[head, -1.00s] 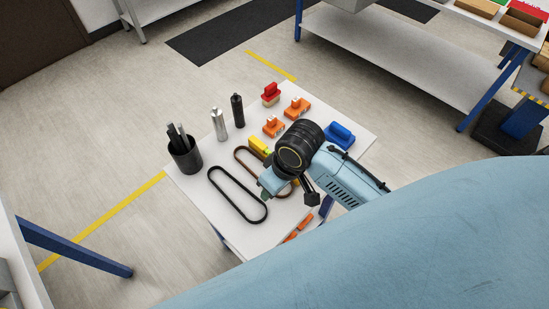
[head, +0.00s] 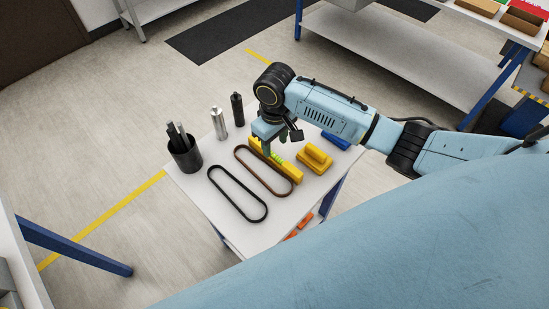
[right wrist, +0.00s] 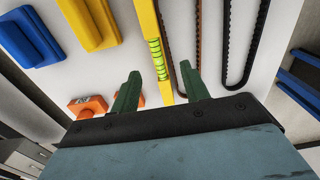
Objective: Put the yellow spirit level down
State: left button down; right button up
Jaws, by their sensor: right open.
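The yellow spirit level (head: 287,173) with a green vial lies on the white table, beside the brown belt. In the right wrist view the level (right wrist: 147,22) runs between my two green fingers, its vial near the fingertips. My right gripper (head: 268,149) is over the far half of the level. The right wrist view shows its fingers (right wrist: 160,72) apart, one on each side of the level, with gaps visible. My left gripper is not in view.
A brown belt (head: 246,164) and a black belt (head: 224,193) lie left of the level. A yellow block (head: 315,160) and a blue block (head: 336,141) are on its right. A black cup (head: 184,158) and two bottles stand at the back left.

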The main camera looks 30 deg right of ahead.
aim_at(275, 154)
jog(key=shift+w+d+f, duration=0.1)
jog(key=shift+w+f, duration=0.05)
jog(key=shift+f, duration=1.45)
jog(key=shift+w+f, duration=0.15)
jog(key=shift+f, duration=1.4)
jog(key=shift+c, duration=0.2)
grip_shut()
